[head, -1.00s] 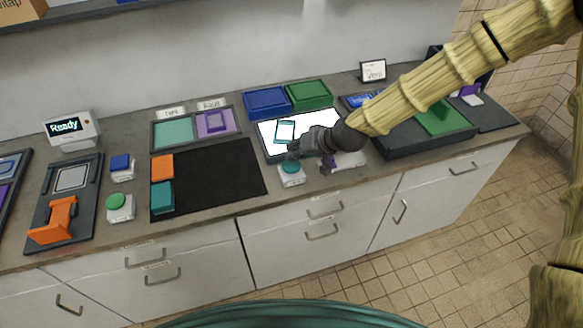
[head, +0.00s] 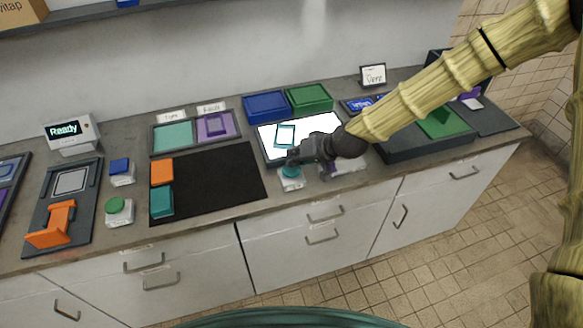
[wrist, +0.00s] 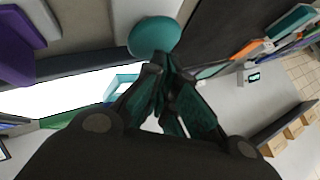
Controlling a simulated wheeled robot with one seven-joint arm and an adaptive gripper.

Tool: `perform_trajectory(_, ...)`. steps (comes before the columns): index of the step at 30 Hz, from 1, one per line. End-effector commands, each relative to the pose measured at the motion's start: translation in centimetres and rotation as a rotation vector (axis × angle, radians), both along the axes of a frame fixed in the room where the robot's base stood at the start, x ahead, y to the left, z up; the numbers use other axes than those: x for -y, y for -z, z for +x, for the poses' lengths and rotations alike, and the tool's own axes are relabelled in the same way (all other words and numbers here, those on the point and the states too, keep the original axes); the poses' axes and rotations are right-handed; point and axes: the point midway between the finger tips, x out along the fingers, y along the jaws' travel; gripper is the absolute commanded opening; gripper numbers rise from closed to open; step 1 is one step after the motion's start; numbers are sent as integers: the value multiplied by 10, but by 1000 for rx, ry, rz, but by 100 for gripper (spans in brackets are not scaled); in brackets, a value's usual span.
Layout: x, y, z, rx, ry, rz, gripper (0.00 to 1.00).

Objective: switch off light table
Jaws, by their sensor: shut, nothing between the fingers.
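The light table (head: 271,141) is a bright white lit panel in a dark frame on the counter, with a teal-edged square piece (head: 286,134) lying on it. In front of its left part is a white box with a round teal button (head: 291,171). My gripper (head: 294,158) is shut and empty, just above and behind the button in the head view. In the wrist view the teal button (wrist: 154,36) lies just beyond the closed fingertips (wrist: 160,66). I cannot tell whether they touch. The lit panel (wrist: 60,92) glows white there too.
A purple item (head: 328,171) on a white base sits right of the teal button. Blue (head: 267,104) and green (head: 309,97) trays stand behind the light table. A black mat (head: 215,182) lies left, and a dark tray (head: 395,150) lies right under my arm.

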Motion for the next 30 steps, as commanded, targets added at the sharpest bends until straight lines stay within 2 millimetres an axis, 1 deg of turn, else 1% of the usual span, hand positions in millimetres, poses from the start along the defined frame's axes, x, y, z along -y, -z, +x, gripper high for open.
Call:
perform_trajectory(15, 0, 0, 0, 0, 0, 0, 0)
perform_trajectory(24, 0, 9, -1, 0, 0, 0, 0)
perform_trajectory(30, 0, 9, -1, 0, 0, 0, 0)
